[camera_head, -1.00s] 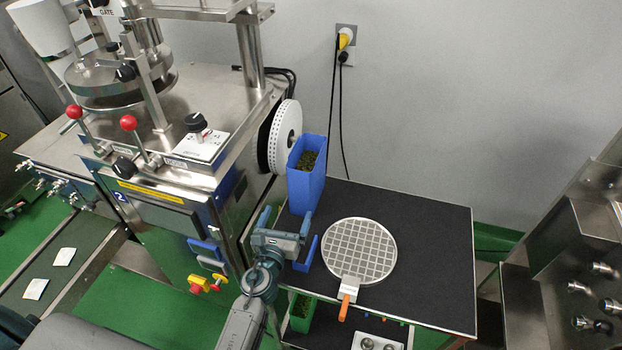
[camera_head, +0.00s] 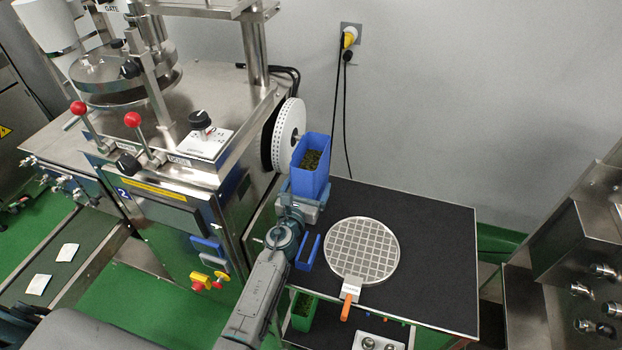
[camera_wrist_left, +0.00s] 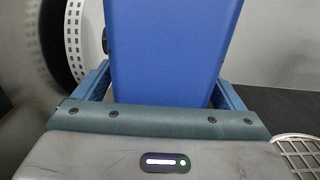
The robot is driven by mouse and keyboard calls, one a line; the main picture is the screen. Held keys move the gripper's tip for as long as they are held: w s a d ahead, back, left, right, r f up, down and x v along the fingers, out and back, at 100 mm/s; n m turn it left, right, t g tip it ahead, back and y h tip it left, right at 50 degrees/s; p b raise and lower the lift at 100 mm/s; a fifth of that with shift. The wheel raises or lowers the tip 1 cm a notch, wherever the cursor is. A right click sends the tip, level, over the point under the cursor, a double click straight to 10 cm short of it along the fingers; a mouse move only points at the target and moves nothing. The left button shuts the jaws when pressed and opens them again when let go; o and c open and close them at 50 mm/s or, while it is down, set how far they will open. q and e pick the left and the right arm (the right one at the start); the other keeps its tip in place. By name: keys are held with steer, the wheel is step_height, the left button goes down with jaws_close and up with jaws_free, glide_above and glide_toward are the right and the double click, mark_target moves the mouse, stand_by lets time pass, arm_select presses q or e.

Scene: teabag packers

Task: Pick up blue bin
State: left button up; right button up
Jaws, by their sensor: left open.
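The blue bin (camera_head: 310,170) stands upright at the back left of the black-topped table, with dark green leaf matter inside. It also fills the upper middle of the left wrist view (camera_wrist_left: 165,50). My left gripper (camera_head: 303,198) is at the bin's near side, low down. In the left wrist view its two blue fingers (camera_wrist_left: 160,88) are open, one on each side of the bin. I cannot tell whether they touch it. My right gripper is not in view.
A round grid sieve (camera_head: 362,250) with an orange handle lies right of my arm. A blue handle-like piece (camera_head: 308,250) is beside my wrist. The packing machine (camera_head: 165,190) with a white reel (camera_head: 287,135) stands close on the left. The table's right side (camera_head: 440,250) is clear.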

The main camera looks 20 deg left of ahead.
arm_select(q)
steer(key=c, duration=1.2)
steer(key=shift+r, duration=0.15)
steer(key=c, duration=0.3)
steer(key=shift+r, duration=0.1)
